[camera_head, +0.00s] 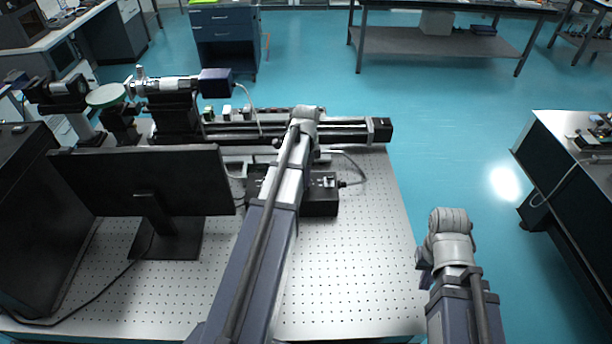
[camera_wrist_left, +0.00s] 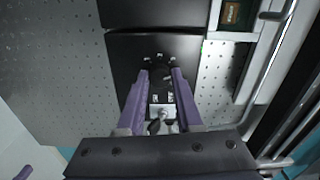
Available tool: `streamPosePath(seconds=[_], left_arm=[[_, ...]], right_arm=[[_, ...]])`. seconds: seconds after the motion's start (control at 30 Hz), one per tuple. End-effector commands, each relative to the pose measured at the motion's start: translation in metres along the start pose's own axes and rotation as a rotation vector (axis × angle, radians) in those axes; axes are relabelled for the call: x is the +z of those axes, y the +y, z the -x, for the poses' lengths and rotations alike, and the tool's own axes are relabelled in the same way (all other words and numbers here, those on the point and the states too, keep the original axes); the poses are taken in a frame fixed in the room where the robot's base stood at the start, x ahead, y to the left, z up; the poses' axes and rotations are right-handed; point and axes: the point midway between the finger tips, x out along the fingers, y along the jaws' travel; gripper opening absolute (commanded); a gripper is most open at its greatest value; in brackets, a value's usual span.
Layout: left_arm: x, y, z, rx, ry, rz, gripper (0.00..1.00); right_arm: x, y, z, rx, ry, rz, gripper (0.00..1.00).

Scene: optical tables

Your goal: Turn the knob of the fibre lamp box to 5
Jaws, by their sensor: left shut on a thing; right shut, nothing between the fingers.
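The fibre lamp box (camera_head: 319,207) is a black box on the perforated table, partly covered by my left arm in the head view. In the left wrist view the box's dark face (camera_wrist_left: 192,47) shows small white marks around a dark round knob (camera_wrist_left: 160,72). My left gripper (camera_wrist_left: 160,76) has its purple fingers on both sides of the knob and is shut on it. The marks are too small to read, so the setting cannot be told. In the head view my arm hides the left fingers. My right gripper (camera_head: 425,263) is shut and empty, off the table's right edge, partly hidden by its arm.
A monitor (camera_head: 140,180) stands left of the lamp box. A long rail (camera_head: 340,130) with optical parts runs behind it. A cable (camera_head: 356,172) leaves the box's right side. The table's front right surface (camera_head: 365,270) is clear. Another bench (camera_head: 570,165) stands at the right.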

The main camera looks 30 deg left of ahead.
Motion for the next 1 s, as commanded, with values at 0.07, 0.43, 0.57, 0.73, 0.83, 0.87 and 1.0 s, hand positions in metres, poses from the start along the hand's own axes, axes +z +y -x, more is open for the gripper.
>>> streamPosePath(seconds=[0.07, 0.43, 0.57, 0.73, 0.83, 0.87, 1.0], left_arm=[[0.0001, 0.0002, -0.0001, 0.000, 0.000, -0.073, 0.00], [0.0001, 0.0001, -0.0001, 0.000, 0.000, -0.424, 0.00], [0.0001, 0.0000, -0.0001, 0.001, 0.000, -0.548, 0.00], [0.0001, 0.0000, -0.0001, 0.001, 0.000, -0.701, 0.00], [0.0000, 0.0000, -0.0001, 0.001, 0.000, -0.783, 0.00], [0.0000, 0.0000, -0.0001, 0.001, 0.000, -0.806, 0.00], [0.0000, 0.0000, -0.0001, 0.001, 0.000, -0.901, 0.00]], right_arm=[[0.0000, 0.0000, -0.0001, 0.000, 0.000, 0.000, 0.00], [0.0000, 0.0000, -0.0001, 0.000, 0.000, 0.000, 0.00], [0.0000, 0.0000, -0.0001, 0.000, 0.000, 0.000, 0.00], [0.0000, 0.0000, -0.0001, 0.000, 0.000, 0.000, 0.00], [0.0000, 0.0000, -0.0001, 0.000, 0.000, 0.000, 0.00], [0.0000, 0.0000, -0.0001, 0.000, 0.000, 0.000, 0.00], [0.0000, 0.0000, -0.0001, 0.000, 0.000, 0.000, 0.00]])
